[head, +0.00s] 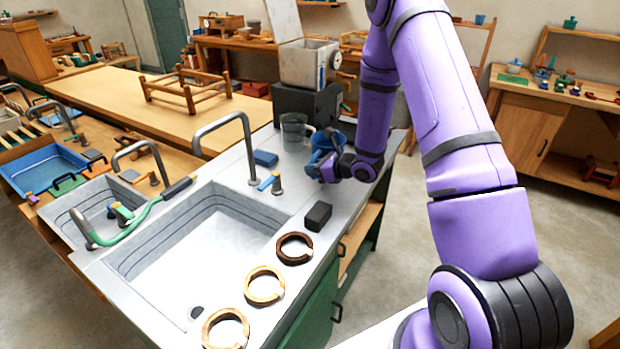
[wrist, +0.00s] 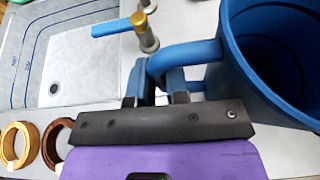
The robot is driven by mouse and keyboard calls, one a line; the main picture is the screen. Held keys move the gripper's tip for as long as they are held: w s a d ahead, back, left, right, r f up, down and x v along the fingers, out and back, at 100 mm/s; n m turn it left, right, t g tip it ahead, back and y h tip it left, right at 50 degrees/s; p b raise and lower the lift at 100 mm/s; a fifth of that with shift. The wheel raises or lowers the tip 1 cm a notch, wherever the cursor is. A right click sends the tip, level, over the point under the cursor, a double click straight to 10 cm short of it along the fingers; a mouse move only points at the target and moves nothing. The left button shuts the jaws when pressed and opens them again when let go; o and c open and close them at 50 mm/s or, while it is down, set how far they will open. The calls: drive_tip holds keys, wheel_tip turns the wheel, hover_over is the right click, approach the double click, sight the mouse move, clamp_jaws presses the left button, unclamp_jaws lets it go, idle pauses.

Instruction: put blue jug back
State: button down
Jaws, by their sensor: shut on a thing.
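The blue jug (wrist: 235,62) fills the right side of the wrist view, with its open top facing the camera. My gripper (wrist: 160,92) is shut on the jug's handle. In the head view the jug (head: 322,145) is at the far right end of the metal sink counter, partly hidden by my gripper (head: 325,166). I cannot tell whether the jug touches the counter.
A clear jug (head: 293,132) stands just left of the blue jug. A dark machine (head: 305,105) stands behind.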

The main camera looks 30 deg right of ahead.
drive_tip(key=shift+w+a+f, duration=0.15)
drive_tip(key=shift+a+f, duration=0.1)
drive_tip(key=shift+f, duration=0.65)
drive_tip(key=shift+w+a+f, duration=0.15)
drive_tip(key=shift+a+f, duration=0.1)
drive_tip(key=shift+f, duration=0.75)
drive_tip(key=c, duration=1.1)
unclamp_jaws()
